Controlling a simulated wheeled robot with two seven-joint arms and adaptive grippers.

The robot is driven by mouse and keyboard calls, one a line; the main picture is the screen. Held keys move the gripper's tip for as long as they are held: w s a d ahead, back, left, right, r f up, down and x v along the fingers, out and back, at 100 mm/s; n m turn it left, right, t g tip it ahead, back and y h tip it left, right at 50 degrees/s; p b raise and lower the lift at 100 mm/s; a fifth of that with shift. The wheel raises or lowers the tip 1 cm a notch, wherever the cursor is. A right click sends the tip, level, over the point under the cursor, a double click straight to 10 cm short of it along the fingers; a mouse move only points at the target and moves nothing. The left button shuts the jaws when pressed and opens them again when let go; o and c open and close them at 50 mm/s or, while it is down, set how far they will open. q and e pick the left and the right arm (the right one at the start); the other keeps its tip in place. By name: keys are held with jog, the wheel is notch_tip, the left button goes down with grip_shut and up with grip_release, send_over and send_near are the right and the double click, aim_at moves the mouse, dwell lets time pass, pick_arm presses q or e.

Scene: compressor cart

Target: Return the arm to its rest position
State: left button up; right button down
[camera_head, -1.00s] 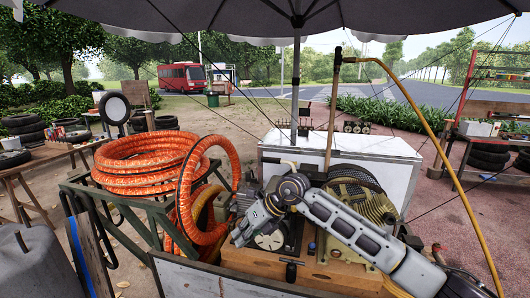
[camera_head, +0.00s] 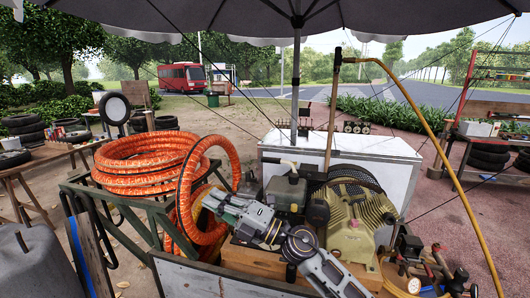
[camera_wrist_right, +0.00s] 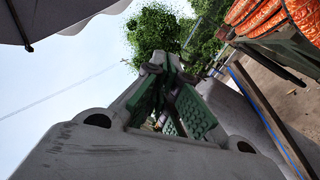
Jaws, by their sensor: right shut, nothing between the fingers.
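My right arm enters the head view from the bottom, in front of the compressor. My right gripper (camera_head: 210,201) points left and is shut and empty. It shows in front of the hanging loop of orange hose (camera_head: 232,160); I cannot tell if they touch. In the right wrist view the closed fingers (camera_wrist_right: 165,85) with green pads meet at their tips, with nothing between them. The tan compressor (camera_head: 358,228) stands on a wooden base (camera_head: 255,262), which my arm partly hides. My left gripper is not in view.
Coiled orange hose (camera_head: 135,160) lies on the green metal cart frame (camera_head: 140,215) at left. A dark engine block (camera_head: 286,193) stands behind my wrist. Several tools (camera_head: 440,272) lie at right. A yellow pipe (camera_head: 440,150) arches over the right side. A white chest (camera_head: 400,165) stands behind.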

jog(key=w+d+f+m+t+h, duration=0.35)
jog(key=d+m+t+h, duration=0.4)
jog(key=d+m, duration=0.35)
jog(key=w+d+f+m+t+h, duration=0.3)
jog(key=d+f+m+t+h, duration=0.25)
jog(key=d+m+h, duration=0.5)
jog(key=s+d+f+m+g+h, duration=0.2)
jog(key=s+d+f+m+g, duration=0.15)
jog(key=f, duration=0.35)
jog(key=s+d+f+m+g+h, duration=0.1)
jog(key=s+d+f+m+g, duration=0.1)
jog(key=d+f+m, duration=0.4)
jog(key=s+d+f+m+g, duration=0.15)
jog(key=s+f+g, duration=0.35)
jog(key=s+f, duration=0.55)
jog(key=s+d+f+g, duration=0.2)
jog(key=s+f+g, duration=0.45)
jog(key=s, duration=0.65)
notch_tip(320, 180, down, 33)
jog(key=s, duration=0.3)
jog(key=s+d+f+g, duration=0.1)
jog(key=s+d+f, duration=0.1)
jog(key=s+f, duration=0.7)
jog(key=s+d+f, duration=0.2)
jog(key=s+f, duration=0.8)
jog(key=s, duration=0.2)
jog(key=shift+s+f+n+g, duration=0.25)
jog(key=shift+s+n+g, duration=0.05)
jog(key=shift+n+g, duration=0.1)
